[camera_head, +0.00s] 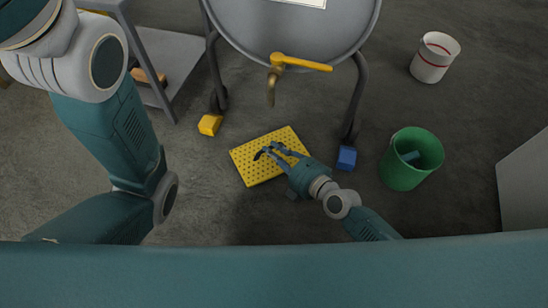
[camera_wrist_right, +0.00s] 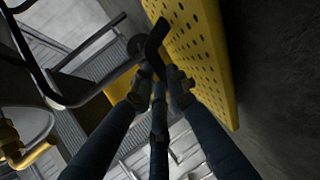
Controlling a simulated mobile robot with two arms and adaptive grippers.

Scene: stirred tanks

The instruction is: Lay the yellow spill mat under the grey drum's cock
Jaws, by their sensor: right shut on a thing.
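The yellow spill mat (camera_head: 284,138) is a square sheet with rows of holes, below and a little in front of the grey drum (camera_head: 285,28) in the head view. The drum's brass cock (camera_head: 272,86) has a yellow lever and points down. My right gripper (camera_head: 272,153) is shut on the mat's black handle (camera_wrist_right: 157,38). In the right wrist view the mat (camera_wrist_right: 203,45) runs along the right of the fingers. I cannot tell whether the mat touches the floor. My left arm shows at the left, but its gripper is out of view.
A yellow block (camera_head: 210,124) and a blue block (camera_head: 346,158) sit by the drum stand's legs (camera_head: 357,95). A green bucket (camera_head: 404,172) and a white bucket (camera_head: 432,62) stand to the right. A grey shelf unit (camera_head: 170,50) is at the left. Floor between is clear.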

